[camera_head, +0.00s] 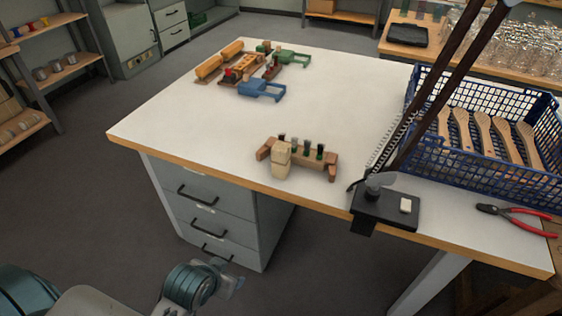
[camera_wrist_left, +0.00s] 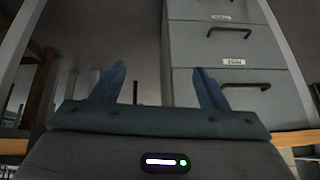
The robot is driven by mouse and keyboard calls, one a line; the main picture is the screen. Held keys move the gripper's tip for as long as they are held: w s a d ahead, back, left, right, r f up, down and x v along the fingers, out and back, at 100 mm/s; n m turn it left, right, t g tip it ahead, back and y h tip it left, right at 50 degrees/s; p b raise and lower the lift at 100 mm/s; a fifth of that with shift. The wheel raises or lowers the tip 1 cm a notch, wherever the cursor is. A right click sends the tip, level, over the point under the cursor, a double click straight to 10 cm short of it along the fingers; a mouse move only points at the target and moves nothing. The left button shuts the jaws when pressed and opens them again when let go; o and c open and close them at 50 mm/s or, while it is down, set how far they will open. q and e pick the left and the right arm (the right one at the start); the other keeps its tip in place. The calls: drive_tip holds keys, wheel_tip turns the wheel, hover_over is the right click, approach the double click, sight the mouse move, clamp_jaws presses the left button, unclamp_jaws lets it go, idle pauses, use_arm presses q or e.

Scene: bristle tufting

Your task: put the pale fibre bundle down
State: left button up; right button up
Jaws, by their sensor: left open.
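My left gripper (camera_head: 226,281) is low in front of the table, beyond its near edge and below the top. In the left wrist view its two blue fingers (camera_wrist_left: 160,88) are apart with nothing between them. A pale, blocky piece (camera_head: 281,160), which may be the pale fibre bundle, stands upright at the front of a small wooden rack (camera_head: 322,164) near the table's front edge. Several dark tufts stand in the rack behind it. I cannot tell whether the pale piece touches the rack. My right gripper does not show.
A blue crate (camera_head: 425,155) of wooden brush handles stands at the right. Dark rods rise beside it. A black device (camera_head: 372,208) and red pliers (camera_head: 515,212) lie at the front right. The table's left is clear; drawers (camera_head: 205,212) stand below.

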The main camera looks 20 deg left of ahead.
use_arm(q)
drive_tip(key=w+d+r+t, duration=0.2)
drive_tip(key=w+r+t, duration=0.4)
drive_tip(key=w+r, duration=0.5)
drive_tip(key=t+h, duration=0.1)
drive_tip(key=t, duration=0.5)
approach(283, 143)
drive_tip(key=shift+n, duration=0.3)
drive_tip(key=w+p, duration=0.1)
drive_tip(key=w, duration=0.8)
drive_tip(key=shift+w+d+r+p, duration=0.15)
drive_tip(key=shift+d+p, duration=0.05)
drive_tip(key=shift+p, duration=0.15)
drive_tip(key=shift+w, duration=0.55)
drive_tip(key=c, duration=1.2)
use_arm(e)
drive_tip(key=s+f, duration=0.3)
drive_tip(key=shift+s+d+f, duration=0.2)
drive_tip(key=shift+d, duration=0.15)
